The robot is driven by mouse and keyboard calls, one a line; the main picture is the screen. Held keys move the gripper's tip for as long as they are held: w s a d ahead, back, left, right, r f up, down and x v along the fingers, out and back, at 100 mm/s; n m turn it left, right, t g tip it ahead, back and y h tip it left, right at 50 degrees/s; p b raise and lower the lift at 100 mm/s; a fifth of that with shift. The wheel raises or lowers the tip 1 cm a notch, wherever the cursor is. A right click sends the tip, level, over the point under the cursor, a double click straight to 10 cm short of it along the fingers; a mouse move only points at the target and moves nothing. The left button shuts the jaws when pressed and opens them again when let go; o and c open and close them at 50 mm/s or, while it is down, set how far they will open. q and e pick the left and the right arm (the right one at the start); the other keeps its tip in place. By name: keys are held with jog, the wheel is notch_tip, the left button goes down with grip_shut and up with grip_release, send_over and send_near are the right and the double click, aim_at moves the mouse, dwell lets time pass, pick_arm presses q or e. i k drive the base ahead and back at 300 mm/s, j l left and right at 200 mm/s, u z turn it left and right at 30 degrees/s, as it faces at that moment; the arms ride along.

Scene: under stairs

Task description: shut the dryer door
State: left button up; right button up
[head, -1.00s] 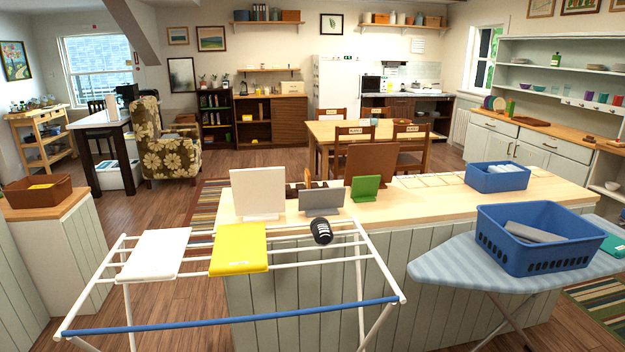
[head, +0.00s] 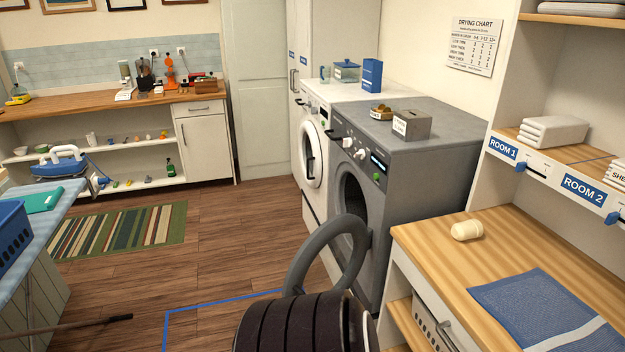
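The dryer is probably the grey front-loading machine (head: 415,160) right of centre in the head view. Its round opening (head: 351,200) shows dark inside. Its door, a grey ring (head: 323,240), stands open, swung out from the front toward me. The lower part of the door is hidden behind a dark ribbed round object (head: 300,325) at the bottom edge, which I cannot identify. Neither of my grippers is in view.
A white machine (head: 313,150) with a shut round door stands beyond the grey one. A wooden counter (head: 480,240) is close on the right. The ironing board (head: 58,205) is at left, with a dark-tipped rod (head: 85,328) low down. Wooden floor (head: 220,245) lies between.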

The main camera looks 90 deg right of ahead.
aim_at(345, 224)
jog(key=z, duration=2.9)
